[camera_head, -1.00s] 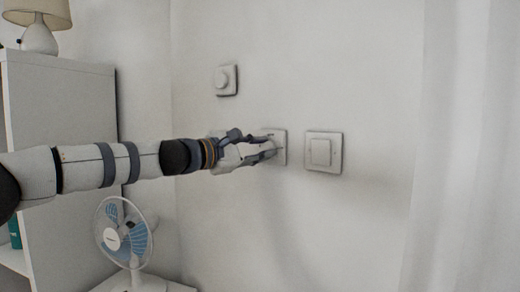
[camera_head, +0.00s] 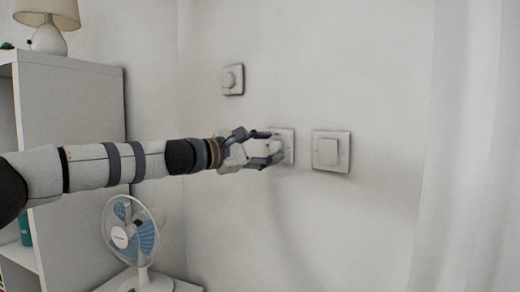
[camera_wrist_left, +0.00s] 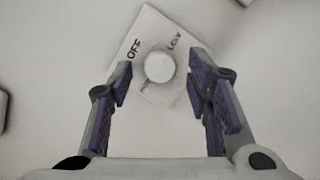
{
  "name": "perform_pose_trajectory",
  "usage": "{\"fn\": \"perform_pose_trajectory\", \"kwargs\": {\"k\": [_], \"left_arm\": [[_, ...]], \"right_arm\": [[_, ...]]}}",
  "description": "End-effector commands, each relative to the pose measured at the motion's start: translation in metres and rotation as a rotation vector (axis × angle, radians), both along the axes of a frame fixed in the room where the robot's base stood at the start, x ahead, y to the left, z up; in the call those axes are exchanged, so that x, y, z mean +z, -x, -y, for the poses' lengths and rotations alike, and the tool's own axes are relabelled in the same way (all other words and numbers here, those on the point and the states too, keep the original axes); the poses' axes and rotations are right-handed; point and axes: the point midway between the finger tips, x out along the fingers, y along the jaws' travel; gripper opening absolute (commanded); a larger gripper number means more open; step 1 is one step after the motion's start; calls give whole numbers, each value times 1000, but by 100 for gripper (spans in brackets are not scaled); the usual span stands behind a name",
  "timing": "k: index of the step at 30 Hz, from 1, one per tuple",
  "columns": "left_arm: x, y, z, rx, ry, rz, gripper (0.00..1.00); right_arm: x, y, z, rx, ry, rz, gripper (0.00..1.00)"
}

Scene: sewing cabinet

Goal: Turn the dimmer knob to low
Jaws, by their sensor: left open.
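The dimmer is a square white wall plate (camera_head: 289,148) with a round white knob, partly hidden behind my left gripper (camera_head: 272,147) in the head view. In the left wrist view the plate (camera_wrist_left: 147,24) looks tilted and carries the words OFF and LOW. The knob (camera_wrist_left: 159,67) sits at its middle, with a dark mark at its lower left edge. My left gripper (camera_wrist_left: 162,72) is open, with one finger on each side of the knob and gaps between them. My right gripper is not in view.
A rocker switch (camera_head: 331,151) is right of the dimmer. A white shelf (camera_head: 75,140) with a lamp (camera_head: 47,25) and a fan (camera_head: 130,228) stand at left. A pale curtain (camera_head: 470,150) hangs at right.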

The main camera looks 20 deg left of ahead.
Motion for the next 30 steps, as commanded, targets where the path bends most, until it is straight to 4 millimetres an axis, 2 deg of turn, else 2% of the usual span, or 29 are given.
{"fn": "perform_pose_trajectory", "kwargs": {"k": [9, 14, 18, 30], "left_arm": [[3, 67, -42, 1, 1, 6, 45], [2, 92, -56, 0, -1, 5, 45], [0, 99, -61, -1, 0, 0, 45], [-1, 99, -60, -1, -2, -2, 45]], "right_arm": [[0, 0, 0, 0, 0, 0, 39], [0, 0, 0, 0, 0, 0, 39], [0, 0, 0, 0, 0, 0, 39], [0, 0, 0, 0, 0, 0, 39]]}}
